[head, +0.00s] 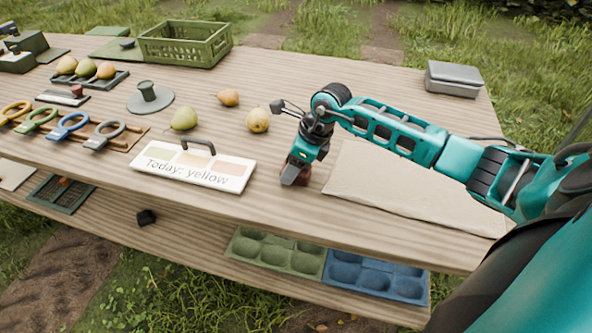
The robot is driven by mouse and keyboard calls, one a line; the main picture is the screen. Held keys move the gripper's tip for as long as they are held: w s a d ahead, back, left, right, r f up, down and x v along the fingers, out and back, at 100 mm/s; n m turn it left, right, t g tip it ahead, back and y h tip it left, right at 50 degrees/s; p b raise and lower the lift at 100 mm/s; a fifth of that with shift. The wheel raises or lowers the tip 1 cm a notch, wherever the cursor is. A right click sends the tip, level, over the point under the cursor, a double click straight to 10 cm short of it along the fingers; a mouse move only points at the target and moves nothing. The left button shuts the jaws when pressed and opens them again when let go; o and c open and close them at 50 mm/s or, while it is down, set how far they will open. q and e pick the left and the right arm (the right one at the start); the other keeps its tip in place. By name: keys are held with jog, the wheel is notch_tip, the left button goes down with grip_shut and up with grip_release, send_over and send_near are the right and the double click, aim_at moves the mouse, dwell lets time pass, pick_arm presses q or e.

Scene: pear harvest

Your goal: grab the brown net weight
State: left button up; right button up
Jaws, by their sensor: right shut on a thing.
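My right gripper (296,174) reaches in from the right and points down at the table's front middle, just right of the "Today: yellow" sign. It is shut on a small reddish-brown thing, the brown net weight (303,177), mostly hidden by the fingers. The weight is at or very near the tabletop; I cannot tell whether it touches it. My left gripper is not in view.
The sign (193,167) stands close left of the gripper. A beige cloth (400,190) lies to its right. Loose pears (257,120) lie behind. Coloured ring-handled tools (105,134), a green crate (185,42) and a grey box (453,79) are farther off. Moulded trays (275,252) sit on the lower shelf.

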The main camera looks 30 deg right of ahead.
jog(key=shift+r, duration=0.1)
jog(key=c, duration=0.6)
